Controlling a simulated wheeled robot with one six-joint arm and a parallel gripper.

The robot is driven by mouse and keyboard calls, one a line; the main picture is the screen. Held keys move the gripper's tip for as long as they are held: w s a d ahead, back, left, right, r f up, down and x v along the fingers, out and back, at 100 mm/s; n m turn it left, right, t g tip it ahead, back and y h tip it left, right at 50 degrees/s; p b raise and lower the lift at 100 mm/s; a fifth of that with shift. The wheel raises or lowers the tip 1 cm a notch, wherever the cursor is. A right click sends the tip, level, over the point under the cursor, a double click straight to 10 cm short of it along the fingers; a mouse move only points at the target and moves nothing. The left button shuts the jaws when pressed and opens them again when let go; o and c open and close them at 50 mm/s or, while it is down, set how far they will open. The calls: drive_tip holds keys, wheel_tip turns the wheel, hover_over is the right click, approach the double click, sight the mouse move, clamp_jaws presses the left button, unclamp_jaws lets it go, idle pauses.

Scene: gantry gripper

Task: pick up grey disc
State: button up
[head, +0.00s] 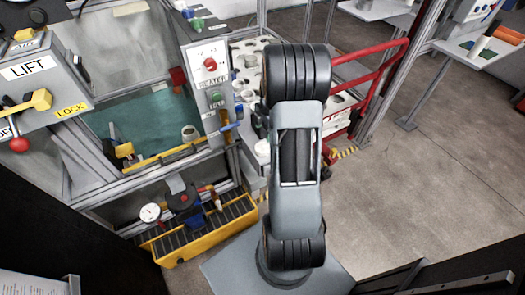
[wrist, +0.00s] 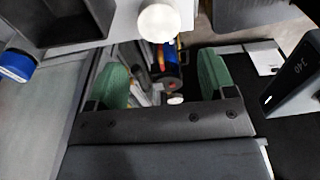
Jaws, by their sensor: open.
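My gripper (wrist: 163,70) shows in the wrist view with its two green fingers wide apart. I see nothing clamped between them. A pale round piece (wrist: 158,22) sits on a light surface just beyond the fingertips, apart from them; I cannot tell if it is the grey disc. In the head view, several pale grey round pieces (head: 248,95) stand on a white rack with holes (head: 272,42), partly behind my arm. I cannot single out the grey disc among them. My gripper is hidden in the head view.
A control post with a red knob (head: 210,64) stands left of the rack. A yellow tool tray (head: 205,232) is below. A red rail (head: 375,75) bounds the right; open floor lies beyond.

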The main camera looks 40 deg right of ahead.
sight(262, 147)
drive_tip(key=f, duration=0.3)
drive_tip(key=a+f, duration=0.1)
drive_tip(key=f, duration=0.6)
drive_tip(key=shift+w+a+b, duration=0.15)
drive_tip(key=shift+b, duration=0.2)
drive_tip(key=c, duration=0.6)
drive_tip(key=shift+r, duration=0.1)
wheel_tip(262, 147, up, 4)
drive_tip(key=shift+f, duration=0.2)
drive_tip(key=shift+c, duration=0.2)
drive_tip(key=s+a+r+p, duration=0.1)
drive_tip(key=s+a+r, duration=0.6)
drive_tip(key=s, duration=0.5)
drive_tip(key=shift+r, duration=1.1)
